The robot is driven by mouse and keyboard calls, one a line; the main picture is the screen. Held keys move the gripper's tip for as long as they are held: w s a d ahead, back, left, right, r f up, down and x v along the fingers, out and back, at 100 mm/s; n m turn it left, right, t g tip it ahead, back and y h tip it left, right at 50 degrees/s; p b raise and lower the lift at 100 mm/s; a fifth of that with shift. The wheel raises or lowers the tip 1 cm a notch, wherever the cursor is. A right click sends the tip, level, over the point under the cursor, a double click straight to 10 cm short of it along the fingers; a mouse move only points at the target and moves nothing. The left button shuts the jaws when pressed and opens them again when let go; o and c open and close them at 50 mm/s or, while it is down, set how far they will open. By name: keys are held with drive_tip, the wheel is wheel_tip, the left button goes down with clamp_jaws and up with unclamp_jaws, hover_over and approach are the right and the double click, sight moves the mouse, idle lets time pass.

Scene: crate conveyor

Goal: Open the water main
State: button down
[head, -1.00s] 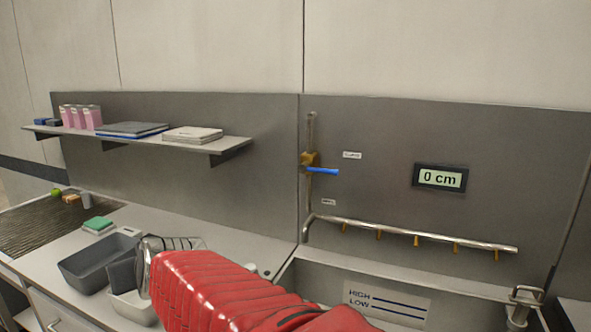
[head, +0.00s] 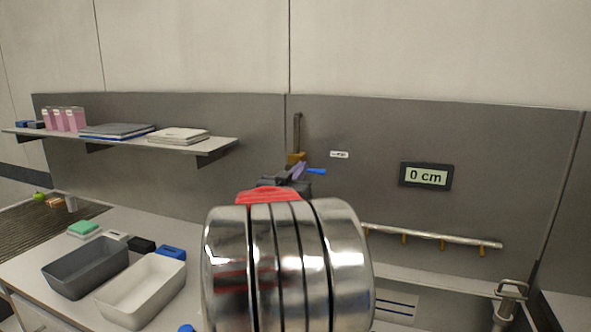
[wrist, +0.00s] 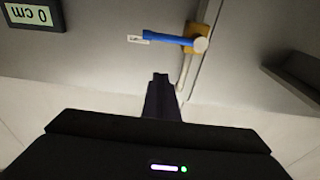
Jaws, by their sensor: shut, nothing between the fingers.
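The water main is a brass valve (head: 297,158) on a vertical pipe on the grey back panel, with a blue lever handle (head: 316,171) pointing right in the head view. In the wrist view the picture is upside down; the blue lever (wrist: 168,38) stretches left from the brass valve body (wrist: 205,32). My gripper (wrist: 160,76) is shut and empty, and its tip is apart from the lever in that picture. In the head view my gripper (head: 298,170) is in front of the valve and partly hides it; whether it touches the lever cannot be told.
A display (head: 426,176) reads 0 cm. A pipe with brass nozzles (head: 442,240) runs above the sink. A shelf (head: 215,145) holds books and pink boxes at left. Grey (head: 52,272) and white (head: 108,302) bins stand on the counter.

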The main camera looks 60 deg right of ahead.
drive_tip(key=shift+w, duration=0.1)
drive_tip(key=w+d+f, duration=0.1)
drive_tip(key=d+f, duration=0.1)
drive_tip(key=d, duration=0.7)
drive_tip(key=shift+w+f, duration=0.2)
drive_tip(key=shift+f, duration=0.05)
idle(0.7)
drive_tip(key=shift+s, duration=0.1)
